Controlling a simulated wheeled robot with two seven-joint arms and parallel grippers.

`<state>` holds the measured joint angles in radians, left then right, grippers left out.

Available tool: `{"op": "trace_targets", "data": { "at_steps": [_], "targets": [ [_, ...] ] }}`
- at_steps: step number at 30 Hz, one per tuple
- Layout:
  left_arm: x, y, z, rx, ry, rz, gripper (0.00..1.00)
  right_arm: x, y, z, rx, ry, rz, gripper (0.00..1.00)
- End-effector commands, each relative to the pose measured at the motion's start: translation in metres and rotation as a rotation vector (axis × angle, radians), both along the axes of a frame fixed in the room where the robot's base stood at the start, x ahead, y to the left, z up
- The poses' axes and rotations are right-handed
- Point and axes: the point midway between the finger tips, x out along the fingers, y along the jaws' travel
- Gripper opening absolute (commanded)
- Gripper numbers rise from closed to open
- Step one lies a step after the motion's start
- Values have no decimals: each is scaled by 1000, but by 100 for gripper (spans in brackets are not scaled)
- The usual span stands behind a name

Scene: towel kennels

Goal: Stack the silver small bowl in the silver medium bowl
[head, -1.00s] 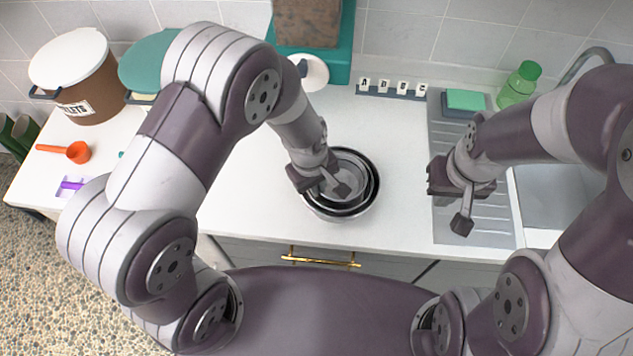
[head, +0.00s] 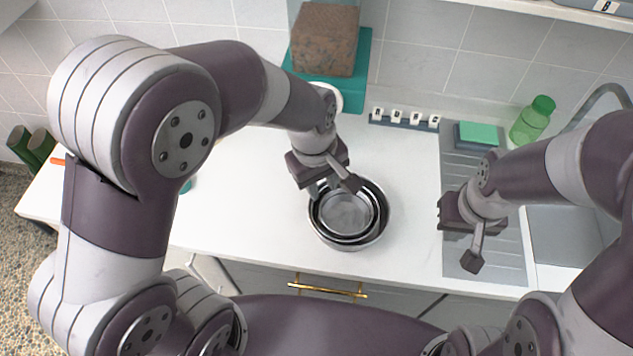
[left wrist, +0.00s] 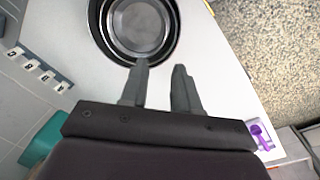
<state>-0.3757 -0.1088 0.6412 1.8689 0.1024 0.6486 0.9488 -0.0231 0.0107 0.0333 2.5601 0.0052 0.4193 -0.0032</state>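The silver small bowl (head: 348,214) sits nested inside the silver medium bowl (head: 372,221) on the white counter; the nested rims are close together, and I cannot tell whether a further bowl lies beneath. In the left wrist view the small bowl (left wrist: 138,28) shows at the top, ringed by dark walls. My left gripper (head: 333,186) is over the back left rim of the bowls, fingers apart and empty. In the left wrist view its fingers (left wrist: 161,75) have a clear gap between them. My right gripper (head: 462,235) hangs empty over the drainboard, fingers apart.
The sink drainboard (head: 505,250) lies right of the bowls, with a green sponge (head: 478,133) and green bottle (head: 532,122) behind it. A row of letter blocks (head: 404,118) stands at the back. The counter between bowls and drainboard is clear.

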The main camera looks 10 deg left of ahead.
Motion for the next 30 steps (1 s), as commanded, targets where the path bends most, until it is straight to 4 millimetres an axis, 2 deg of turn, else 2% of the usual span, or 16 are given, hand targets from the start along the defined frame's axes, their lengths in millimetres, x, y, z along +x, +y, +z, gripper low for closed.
{"op": "trace_targets", "data": {
  "at_steps": [3, 5, 8, 10, 12, 14, 17, 30],
  "targets": [
    [-1, 2, 4, 2, -1, -5, 31, 0, 0, 0, 0, 0, 0, 0],
    [-3, 15, 4, 13, -9, -53, 31, 0, 0, 0, 0, 0, 0, 0],
    [-15, 60, 6, 57, -44, -250, 31, 0, 0, 0, 0, 0, 0, 0],
    [-30, 89, 5, 92, -62, -408, 31, 0, 0, 0, 0, 0, 0, 0],
    [-44, 110, 3, 121, -75, -538, 31, 0, 0, 0, 0, 0, 0, 0],
    [-53, 120, 1, 136, -81, -614, 31, 0, 0, 0, 0, 0, 0, 0],
    [-58, 125, 0, 147, -84, -666, 31, 0, 0, 0, 0, 0, 0, 0],
    [-58, 124, 0, 146, -83, -666, 31, 0, 0, 0, 0, 0, 0, 0]
  ]
}}
